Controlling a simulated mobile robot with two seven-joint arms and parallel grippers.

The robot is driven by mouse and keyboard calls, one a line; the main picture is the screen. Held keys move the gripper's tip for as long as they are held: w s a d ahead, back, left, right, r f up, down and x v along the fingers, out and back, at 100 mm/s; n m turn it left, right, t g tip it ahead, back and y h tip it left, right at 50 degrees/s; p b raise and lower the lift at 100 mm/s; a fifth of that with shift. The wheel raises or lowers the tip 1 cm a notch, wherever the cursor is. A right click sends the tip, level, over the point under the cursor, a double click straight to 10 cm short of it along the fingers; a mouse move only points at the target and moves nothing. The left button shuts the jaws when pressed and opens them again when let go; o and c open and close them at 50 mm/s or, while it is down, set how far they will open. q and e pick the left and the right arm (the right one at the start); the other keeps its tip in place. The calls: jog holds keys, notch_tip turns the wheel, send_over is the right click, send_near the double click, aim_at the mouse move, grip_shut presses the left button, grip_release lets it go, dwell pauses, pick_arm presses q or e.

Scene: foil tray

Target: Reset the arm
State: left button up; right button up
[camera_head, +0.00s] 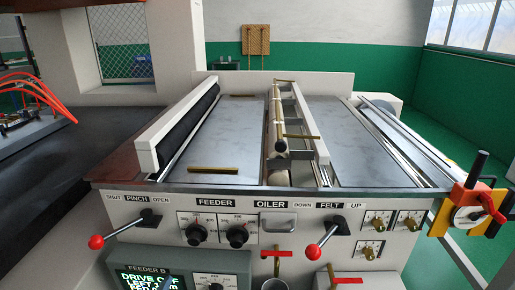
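Neither of my grippers shows in the head view, and no arm of mine can be made out. Ahead stands a grey machine (350,202) with a flat metal top. On its front, a lever with a red knob (96,242) sits under the PINCH label and points down left. A second lever with a red knob (313,252) sits under the FELT label and also points down left. Two black dials (237,236) are under the FEEDER label.
Rails and a roller (277,120) run along the middle of the machine top. A small screen (148,278) is at the lower left. Red hoses (42,92) and a dark surface (75,150) lie at left. Green floor shows at right.

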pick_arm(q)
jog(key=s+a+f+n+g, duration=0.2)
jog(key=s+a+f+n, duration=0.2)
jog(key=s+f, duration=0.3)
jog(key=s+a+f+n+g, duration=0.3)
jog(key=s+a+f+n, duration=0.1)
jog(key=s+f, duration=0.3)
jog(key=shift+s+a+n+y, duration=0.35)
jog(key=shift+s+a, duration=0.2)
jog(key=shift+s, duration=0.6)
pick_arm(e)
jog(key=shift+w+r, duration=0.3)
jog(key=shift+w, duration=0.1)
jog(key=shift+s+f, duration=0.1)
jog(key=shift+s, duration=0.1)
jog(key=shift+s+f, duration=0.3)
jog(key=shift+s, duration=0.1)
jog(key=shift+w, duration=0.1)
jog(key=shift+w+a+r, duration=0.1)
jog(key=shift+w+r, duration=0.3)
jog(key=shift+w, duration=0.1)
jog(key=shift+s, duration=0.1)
